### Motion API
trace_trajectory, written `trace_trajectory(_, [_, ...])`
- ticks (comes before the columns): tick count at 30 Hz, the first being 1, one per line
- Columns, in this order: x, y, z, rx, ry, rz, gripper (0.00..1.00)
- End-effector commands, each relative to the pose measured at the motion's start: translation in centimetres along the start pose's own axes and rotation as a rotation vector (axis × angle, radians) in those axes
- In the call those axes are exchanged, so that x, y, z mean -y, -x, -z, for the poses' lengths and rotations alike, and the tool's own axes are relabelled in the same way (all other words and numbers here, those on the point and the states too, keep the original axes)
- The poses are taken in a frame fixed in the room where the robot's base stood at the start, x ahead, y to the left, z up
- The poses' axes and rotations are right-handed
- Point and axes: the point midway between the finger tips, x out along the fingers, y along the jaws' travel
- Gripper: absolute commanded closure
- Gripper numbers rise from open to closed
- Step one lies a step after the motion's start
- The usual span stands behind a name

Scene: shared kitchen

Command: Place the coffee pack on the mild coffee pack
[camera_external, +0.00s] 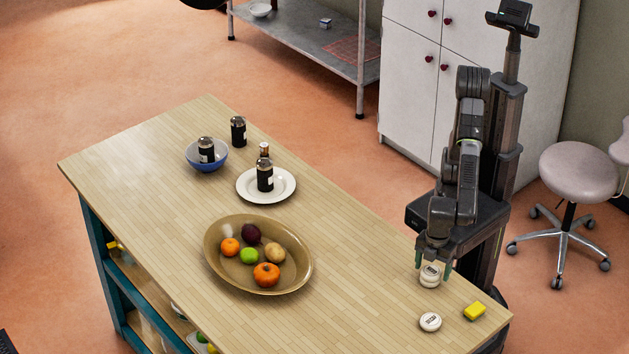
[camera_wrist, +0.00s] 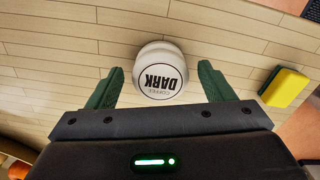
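A round white coffee pack (camera_wrist: 160,80) with a lid label reading "DARK" stands on the wooden table, and it also shows in the external view (camera_external: 430,279). My gripper (camera_external: 432,264) points down over it. In the wrist view my gripper (camera_wrist: 161,68) is open, one green finger on each side of the pack, with a visible gap on both sides. A second round white pack (camera_external: 430,322) sits on the table in front of it. Its label is too small to read, so I cannot tell if it is the mild one.
A yellow sponge (camera_external: 475,311) lies near the table's right corner. A brown fruit bowl (camera_external: 218,262), a white plate (camera_external: 286,192) with bottles, a blue bowl (camera_external: 193,164) and another dark bottle (camera_external: 238,131) stand farther left. The wooden tabletop (camera_external: 350,260) is clear between bowl and packs.

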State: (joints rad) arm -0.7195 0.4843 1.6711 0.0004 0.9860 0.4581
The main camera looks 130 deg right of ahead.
Motion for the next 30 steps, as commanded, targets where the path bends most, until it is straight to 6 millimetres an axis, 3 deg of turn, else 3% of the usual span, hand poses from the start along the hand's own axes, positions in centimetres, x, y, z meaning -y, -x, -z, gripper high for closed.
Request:
trace_trajectory(11, [0.0, 0.7, 0.1, -0.002, 0.000, 0.001, 0.25])
trace_trajectory(24, [0.0, 9.3, 0.1, -0.005, 0.000, 0.002, 0.25])
trace_trajectory(30, [0.0, 11.8, 0.0, -0.001, 0.000, 0.001, 0.25])
